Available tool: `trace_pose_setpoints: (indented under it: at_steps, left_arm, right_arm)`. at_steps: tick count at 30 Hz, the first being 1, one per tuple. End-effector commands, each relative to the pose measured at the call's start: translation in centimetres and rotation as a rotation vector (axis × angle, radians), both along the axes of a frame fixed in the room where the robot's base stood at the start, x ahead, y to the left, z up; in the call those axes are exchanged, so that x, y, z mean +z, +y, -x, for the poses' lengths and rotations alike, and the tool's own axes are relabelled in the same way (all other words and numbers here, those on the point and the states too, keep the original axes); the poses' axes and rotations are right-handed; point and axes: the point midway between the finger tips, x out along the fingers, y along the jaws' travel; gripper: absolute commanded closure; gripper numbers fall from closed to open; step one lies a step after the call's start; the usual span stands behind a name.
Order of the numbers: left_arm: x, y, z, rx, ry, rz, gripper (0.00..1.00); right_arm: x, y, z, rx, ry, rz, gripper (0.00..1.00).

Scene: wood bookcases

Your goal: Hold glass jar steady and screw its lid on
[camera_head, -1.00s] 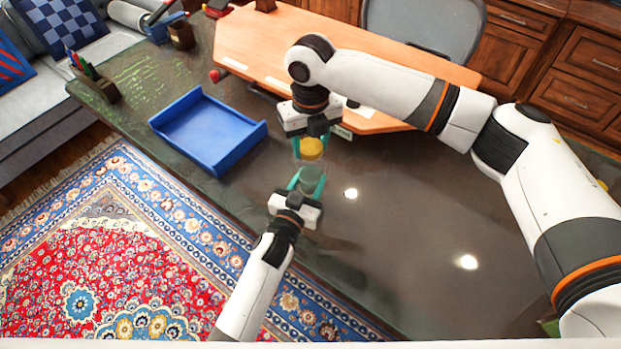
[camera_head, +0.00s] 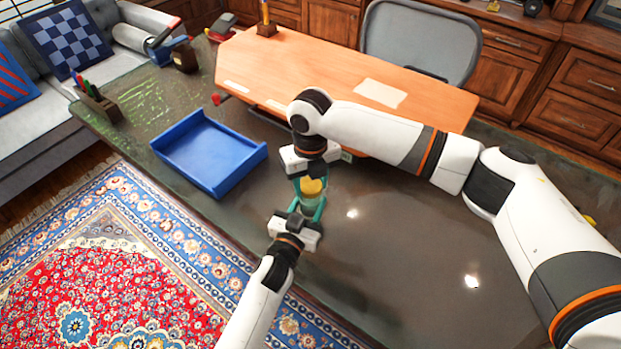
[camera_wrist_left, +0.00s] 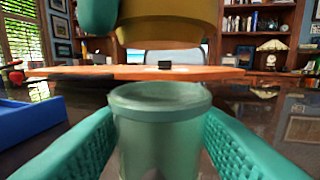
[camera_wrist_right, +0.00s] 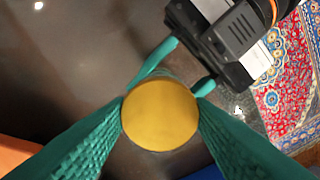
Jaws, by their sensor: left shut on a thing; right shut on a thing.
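The yellow lid (camera_head: 312,186) is held by my right gripper (camera_head: 311,183), which is shut on it from above. In the right wrist view the lid (camera_wrist_right: 160,115) is a round yellow disc between the teal fingers. The greenish glass jar (camera_wrist_left: 160,122) stands upright between the fingers of my left gripper (camera_wrist_left: 160,135), which is shut on it. In the left wrist view the lid (camera_wrist_left: 168,28) is above the jar with a visible gap. In the head view the jar (camera_head: 308,205) is partly hidden by the fingers, just below the lid.
A blue tray (camera_head: 178,150) lies on the dark glossy table (camera_head: 400,240) to the left of the grippers. An orange-brown desk (camera_head: 290,62) is behind them. A pen holder (camera_head: 97,103) stands at the far left. The table to the right is clear.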

Motion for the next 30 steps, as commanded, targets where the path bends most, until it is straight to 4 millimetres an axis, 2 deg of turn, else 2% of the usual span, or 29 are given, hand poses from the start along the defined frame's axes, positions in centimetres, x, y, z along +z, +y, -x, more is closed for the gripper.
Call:
trace_pose_setpoints:
  at_steps: [6, 30]
  left_arm:
    - [0.0, 0.0, 0.0, 0.0, 0.001, 0.0, 0.96]
    - [-0.1, 0.0, 0.0, 0.0, 0.001, 0.0, 0.96]
  right_arm:
    - [-1.2, 0.0, 0.1, 0.001, 0.001, -0.001, 0.75]
    - [-1.7, 0.0, 0.0, 0.001, 0.0, -0.001, 0.75]
